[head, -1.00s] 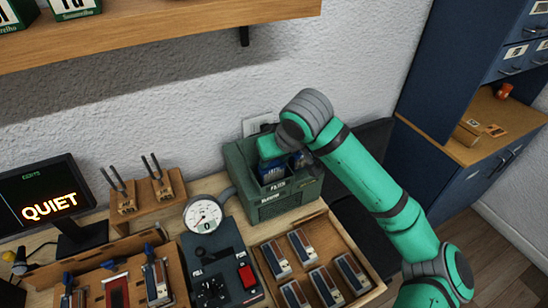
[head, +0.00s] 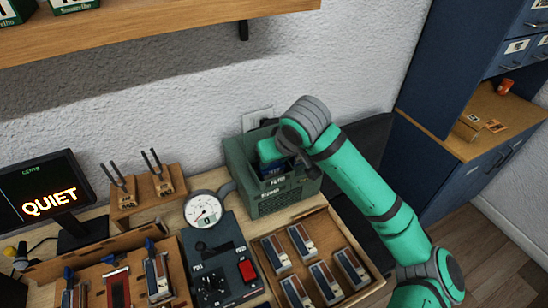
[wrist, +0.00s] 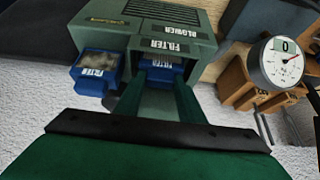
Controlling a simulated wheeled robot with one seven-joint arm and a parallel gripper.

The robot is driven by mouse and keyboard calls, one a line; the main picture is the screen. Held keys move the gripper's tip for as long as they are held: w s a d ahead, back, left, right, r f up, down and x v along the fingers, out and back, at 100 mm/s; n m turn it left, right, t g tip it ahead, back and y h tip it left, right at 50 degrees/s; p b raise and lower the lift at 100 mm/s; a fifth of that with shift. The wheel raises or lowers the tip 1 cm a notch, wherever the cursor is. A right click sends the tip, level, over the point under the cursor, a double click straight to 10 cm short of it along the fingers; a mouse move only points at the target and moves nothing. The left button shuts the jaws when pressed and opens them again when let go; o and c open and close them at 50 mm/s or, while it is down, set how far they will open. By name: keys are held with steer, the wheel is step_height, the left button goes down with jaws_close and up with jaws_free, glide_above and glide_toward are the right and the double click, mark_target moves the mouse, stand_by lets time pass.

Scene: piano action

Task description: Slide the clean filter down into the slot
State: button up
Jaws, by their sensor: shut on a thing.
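The green blower box (head: 285,205) stands on the bench against the wall, with its FILTER and BLOWER labels facing out. My gripper (wrist: 162,92) is shut on a blue filter (wrist: 164,70), which sits between its two green fingers at the box's opening, behind the FILTER label. The filter also shows as a small blue patch in the head view (head: 274,170). Its lower part is hidden, so I cannot tell how deep it sits. A second blue filter (wrist: 95,72) with a grey, dirty-looking face is beside the opening, left in the wrist view.
A dial gauge (head: 203,210) and a control panel with a red switch (head: 247,270) stand left of the box. A wooden tray (head: 325,222) of several small blocks lies in front. Tuning forks (head: 160,178) stand at the left. A shelf (head: 180,30) hangs above.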

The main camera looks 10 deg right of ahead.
steer(key=shift+f, duration=1.35)
stand_by(0.3)
steer(key=o, duration=1.1)
steer(key=shift+c, duration=0.2)
steer(key=shift+r, duration=0.1)
steer(key=v, duration=1)
steer(key=shift+s+r, duration=0.2)
steer(key=shift+r, duration=0.05)
